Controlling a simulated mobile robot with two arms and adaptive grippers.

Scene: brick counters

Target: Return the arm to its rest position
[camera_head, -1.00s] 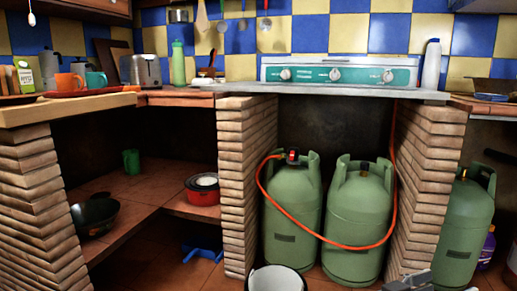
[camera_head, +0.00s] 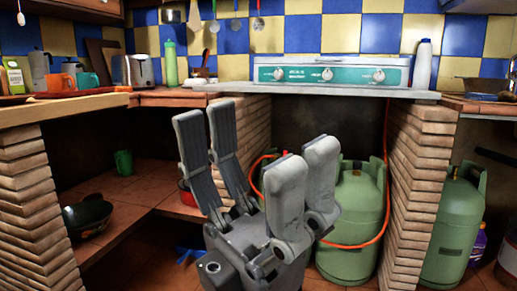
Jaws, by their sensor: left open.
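My left gripper (camera_head: 254,138) is raised in the middle of the head view. Its grey fingers point up and stand wide apart, with nothing between them. It is in front of the brick pillar and the left green gas bottle, and hides most of that bottle. The rest of my left arm is hardly visible below the gripper. My right gripper is not in view.
A stove (camera_head: 333,74) tops the counter behind my gripper. A green gas bottle (camera_head: 352,215) with an orange hose stands right of it. A brick pillar (camera_head: 415,190) is further right. Left, a lower shelf holds a green mug (camera_head: 123,162) and dark pan (camera_head: 88,215).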

